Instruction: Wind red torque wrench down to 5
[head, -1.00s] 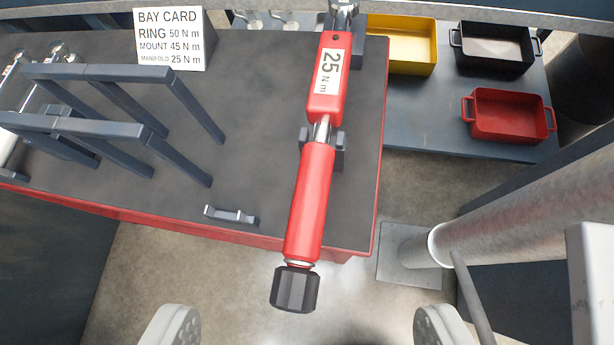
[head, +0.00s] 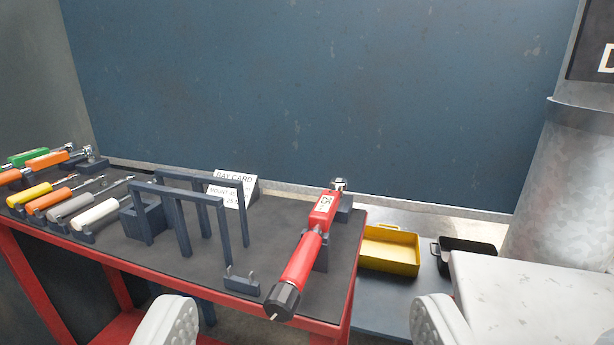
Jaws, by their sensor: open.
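The red torque wrench (head: 302,255) lies in a dark cradle near the right end of the bench (head: 252,252). Its black end knob (head: 282,301) points toward me, past the bench's front edge, and its ratchet head is at the far end. My gripper (head: 303,325) is open and empty, one finger at the lower left and one at the lower right. The knob lies beyond and between the fingertips in the picture, not touching them.
Dark upright frames (head: 195,215) and a bay card (head: 236,180) stand left of the wrench. Several coloured tools (head: 60,198) lie at the far left. A yellow bin (head: 390,250) and a black bin (head: 462,256) sit right of the bench. A grey column (head: 545,190) stands at the right.

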